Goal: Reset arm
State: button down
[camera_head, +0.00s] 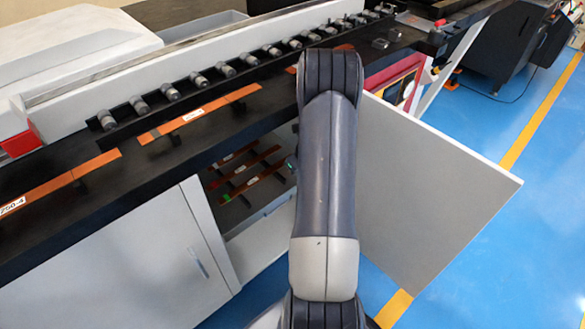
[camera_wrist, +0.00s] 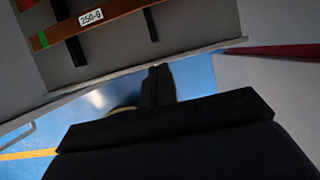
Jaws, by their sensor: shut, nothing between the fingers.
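My gripper (camera_wrist: 156,84) shows in the wrist view as dark fingers drawn together, with nothing between them. Its tips are close to the front edge of a grey shelf (camera_wrist: 120,58) that bears a copper busbar (camera_wrist: 75,32) labelled 250-G with a green mark. In the head view my arm stands upright in the middle of the picture, and my gripper is not visible there. Several copper bars (camera_head: 249,175) lie inside the open cabinet to the left of my arm.
The cabinet door (camera_head: 430,190) is swung open to the right of my arm. A black worktop (camera_head: 60,225) with copper busbars (camera_head: 198,115) and a row of rollers (camera_head: 197,80) runs above the cabinet. Blue floor (camera_head: 540,230) is free at the right.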

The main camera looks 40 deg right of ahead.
jog(key=shift+s+r, duration=0.3)
jog(key=shift+r, duration=0.2)
jog(key=b, duration=0.7)
send_near(287, 184)
jog(key=x, duration=0.4)
jog(key=shift+w+f, duration=0.2)
jog(key=shift+f, duration=0.15)
jog(key=shift+r+p, duration=0.1)
jog(key=shift+p, duration=0.25)
jog(key=p+v, duration=0.7)
jog(key=v, duration=0.3)
jog(key=b+x, duration=0.8)
jog(key=x, duration=0.3)
jog(key=shift+s+a, duration=0.1)
jog(key=s+d+b, duration=0.1)
jog(key=s+b, duration=1.3)
jog(key=s, duration=0.9)
jog(key=p+v, duration=0.4)
jog(key=v, duration=0.6)
jog(key=shift+w+p, duration=0.2)
jog(key=shift+p, duration=0.1)
